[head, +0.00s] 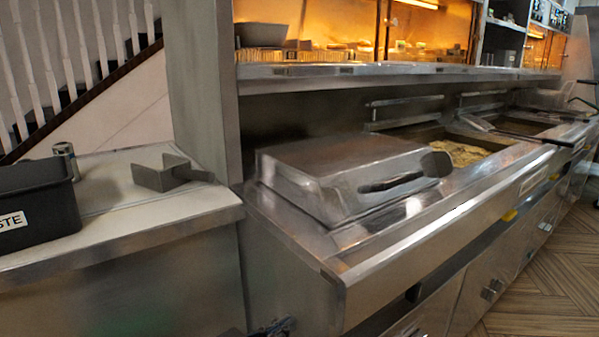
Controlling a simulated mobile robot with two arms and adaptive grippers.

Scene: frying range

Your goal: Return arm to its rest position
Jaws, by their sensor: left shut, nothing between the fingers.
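My left gripper (276,327) shows only as a small dark part at the bottom edge, low in front of the steel fryer cabinet. It is shut with nothing in it. It is well below the worktops and apart from the things on them. Most of my left arm is cut off by the bottom of the picture. My right gripper is not in view.
A steel fryer range (420,245) runs to the right, with a closed lid (335,165) and an open fryer with food (458,152). A black bin (38,205) and a metal bracket (165,175) sit on the left counter (120,228). Floor (545,295) is clear at right.

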